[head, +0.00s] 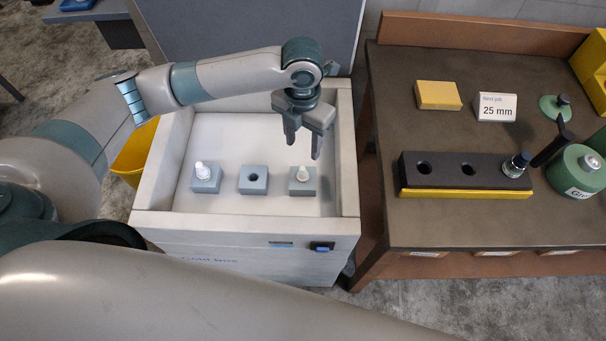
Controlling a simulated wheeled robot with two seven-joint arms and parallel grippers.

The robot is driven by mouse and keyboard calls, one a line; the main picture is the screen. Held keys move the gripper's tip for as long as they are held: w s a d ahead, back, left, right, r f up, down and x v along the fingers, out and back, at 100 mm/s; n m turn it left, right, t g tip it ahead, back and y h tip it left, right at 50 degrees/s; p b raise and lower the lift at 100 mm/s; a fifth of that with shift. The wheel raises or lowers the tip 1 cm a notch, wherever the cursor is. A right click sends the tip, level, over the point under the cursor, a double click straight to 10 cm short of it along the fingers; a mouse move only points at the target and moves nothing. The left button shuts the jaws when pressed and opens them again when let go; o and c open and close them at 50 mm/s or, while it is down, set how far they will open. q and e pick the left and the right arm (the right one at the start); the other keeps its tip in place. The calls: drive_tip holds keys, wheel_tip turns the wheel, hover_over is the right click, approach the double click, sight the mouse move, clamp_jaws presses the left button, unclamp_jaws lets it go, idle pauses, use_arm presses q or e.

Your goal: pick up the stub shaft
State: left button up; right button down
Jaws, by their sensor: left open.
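My left gripper (303,146) is open and empty, pointing down over the white box (347,185). Inside the box are three grey blocks. The left block (206,182) holds a white, frosty-looking shaft (202,170) upright. The middle block (253,182) has an empty hole. The right block (302,188) holds another white shaft (303,173), just below the gripper in the picture, apart from the fingers. Neither shaft is labelled, so I cannot tell which is the stub shaft. My right gripper is out of view.
On the brown bench (440,225), a black rack (445,170) has two empty holes and a metal piece (516,164) at its right end. A yellow block (437,95), a "Next job 25 mm" sign (495,107) and a green canister (577,172) stand around it. The box walls are raised.

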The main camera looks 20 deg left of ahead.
sight(303, 168)
use_arm(q)
wheel_tip(303, 168, down, 8)
drive_tip(key=shift+p, duration=0.8)
drive_tip(key=shift+s+f+p, duration=0.15)
drive_tip(key=shift+f+p, duration=0.25)
drive_tip(key=shift+f, duration=0.05)
wheel_tip(303, 168, down, 3)
drive_tip(key=shift+s+f+p, duration=0.1)
drive_tip(key=shift+p, duration=0.5)
drive_tip(key=shift+f, duration=0.55)
clamp_jaws()
